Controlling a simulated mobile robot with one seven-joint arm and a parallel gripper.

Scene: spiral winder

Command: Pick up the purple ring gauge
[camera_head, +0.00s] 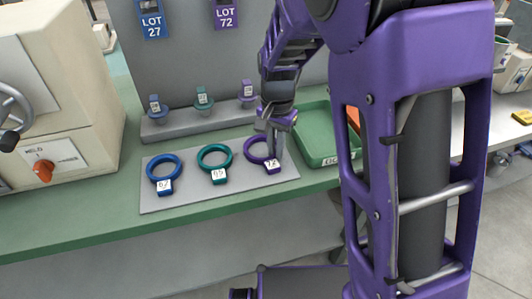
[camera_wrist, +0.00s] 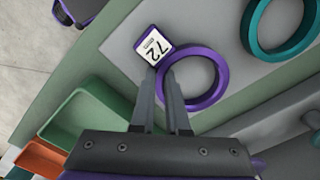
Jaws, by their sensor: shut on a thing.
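The purple ring gauge (camera_head: 260,151) is the rightmost of three ring gauges on a grey mat (camera_head: 218,197). Its white tag reads 72. In the wrist view the purple ring gauge (camera_wrist: 221,77) lies flat with its tag towards the upper left. My gripper (camera_head: 272,146) reaches down onto it from above. In the wrist view my gripper (camera_wrist: 170,80) has its two fingers close together at the ring's band beside the tag, shut on it. The ring looks to be at mat level; I cannot tell if it is lifted.
A teal ring gauge (camera_head: 229,159) and a blue ring gauge (camera_head: 152,172) lie to the left. A green tray (camera_head: 320,161) stands close on the right. Behind, a grey rack (camera_head: 180,127) holds several plug gauges below the LOT 27 and LOT 72 signs.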

